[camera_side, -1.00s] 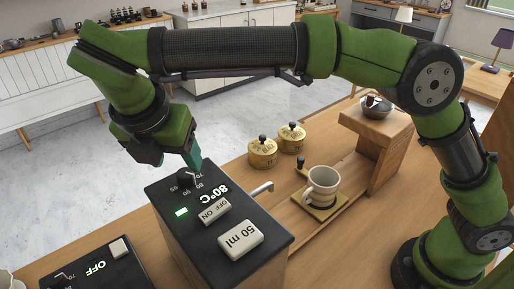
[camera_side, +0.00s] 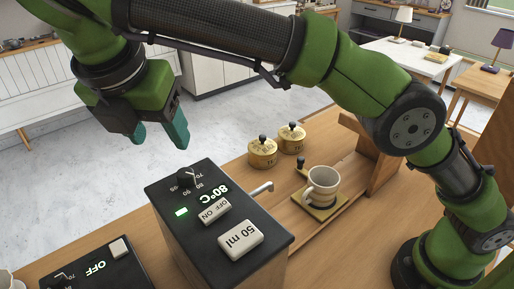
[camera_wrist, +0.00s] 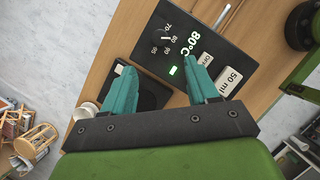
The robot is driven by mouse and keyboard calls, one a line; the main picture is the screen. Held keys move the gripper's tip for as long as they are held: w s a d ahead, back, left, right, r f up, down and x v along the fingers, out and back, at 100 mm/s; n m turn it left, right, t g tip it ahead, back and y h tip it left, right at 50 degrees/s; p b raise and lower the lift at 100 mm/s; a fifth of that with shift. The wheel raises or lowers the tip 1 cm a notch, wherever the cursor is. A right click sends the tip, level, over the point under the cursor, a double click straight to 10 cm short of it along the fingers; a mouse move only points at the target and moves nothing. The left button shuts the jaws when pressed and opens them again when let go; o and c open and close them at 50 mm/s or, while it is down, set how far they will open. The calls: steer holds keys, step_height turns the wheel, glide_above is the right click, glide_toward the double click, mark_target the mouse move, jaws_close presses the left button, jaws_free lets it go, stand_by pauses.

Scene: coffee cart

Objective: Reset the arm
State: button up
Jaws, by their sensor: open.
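My gripper (camera_side: 160,137) is raised above and behind the black-topped water dispenser (camera_side: 163,215) in the side view, with its teal fingers apart and nothing between them. In the wrist view my gripper (camera_wrist: 162,92) is also open and empty, with the dispenser (camera_wrist: 150,45) below it. The dispenser has a round temperature knob (camera_side: 186,177), a green "80°C" display (camera_side: 214,194), an OFF/ON switch (camera_side: 214,211) and a "50 ml" button (camera_side: 240,238). The fingers touch none of these.
A striped cup (camera_side: 322,184) stands on a small wooden stand right of the dispenser. Two yellow lidded canisters (camera_side: 262,153) stand behind it. A second black device (camera_side: 95,270) showing "OFF" is at the lower left. The air around my gripper is clear.

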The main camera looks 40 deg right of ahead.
steer(key=d+f+m+y, duration=0.1)
steer(key=d+f+m, duration=0.1)
steer(key=d+m, duration=0.5)
steer(key=d+f+m+y, duration=0.2)
steer(key=d+f+m, duration=0.1)
steer(key=d+m, duration=0.45)
steer(key=s+d+f+m+t+y, duration=0.1)
steer(key=s+d+m+t, duration=0.1)
steer(key=s+d+m, duration=0.4)
steer(key=s+d+f+m+t+y, duration=0.1)
steer(key=s+d+f+m+t, duration=0.1)
steer(key=s+d+m, duration=0.4)
steer(key=shift+d+f+m, duration=0.3)
steer(key=shift+d+m, duration=1.55)
steer(key=shift+d, duration=1.3)
